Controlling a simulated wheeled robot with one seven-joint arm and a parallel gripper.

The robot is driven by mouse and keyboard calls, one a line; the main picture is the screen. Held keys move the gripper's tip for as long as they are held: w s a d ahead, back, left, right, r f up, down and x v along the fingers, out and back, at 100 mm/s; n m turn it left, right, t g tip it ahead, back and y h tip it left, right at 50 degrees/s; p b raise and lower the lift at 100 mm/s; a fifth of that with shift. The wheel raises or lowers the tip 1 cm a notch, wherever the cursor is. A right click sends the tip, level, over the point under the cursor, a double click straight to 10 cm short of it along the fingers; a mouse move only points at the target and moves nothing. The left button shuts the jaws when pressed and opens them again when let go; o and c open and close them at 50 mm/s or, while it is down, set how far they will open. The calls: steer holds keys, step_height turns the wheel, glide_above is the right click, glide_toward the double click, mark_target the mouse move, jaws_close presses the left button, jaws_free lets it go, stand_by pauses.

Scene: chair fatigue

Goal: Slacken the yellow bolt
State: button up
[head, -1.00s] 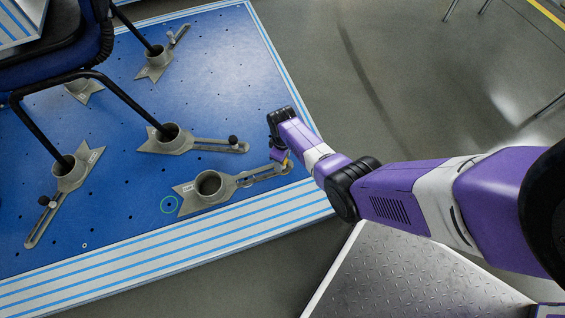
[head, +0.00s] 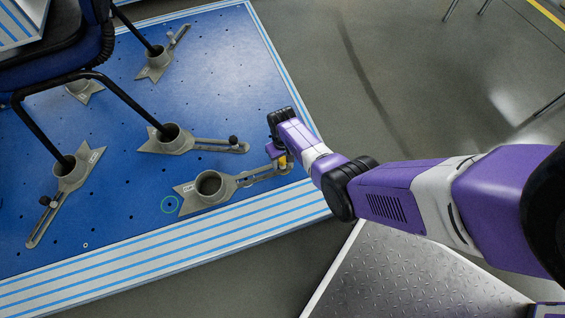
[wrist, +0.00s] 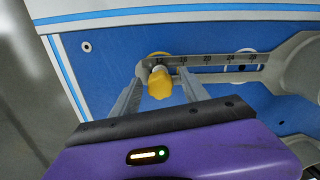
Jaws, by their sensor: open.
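The yellow bolt (wrist: 159,84) stands at the end of the slotted arm of a grey clamp (wrist: 215,66), seen in the wrist view. In the head view the bolt (head: 282,162) shows as a small yellow patch just below my gripper. My gripper (wrist: 160,92) is open, with one finger on each side of the bolt. A gap shows between the bolt and the fingers, and I cannot tell whether either touches it. The same clamp (head: 210,186) lies on the blue plate in the head view, its round cup empty.
Other clamps hold the legs of a chair (head: 125,95) at the left. A second slotted clamp (head: 172,139) with a black knob lies close behind.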

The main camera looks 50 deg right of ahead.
steer(key=m, duration=0.4)
stand_by(0.3)
jaws_close()
steer(key=n, duration=0.4)
stand_by(0.4)
steer(key=n, duration=0.4)
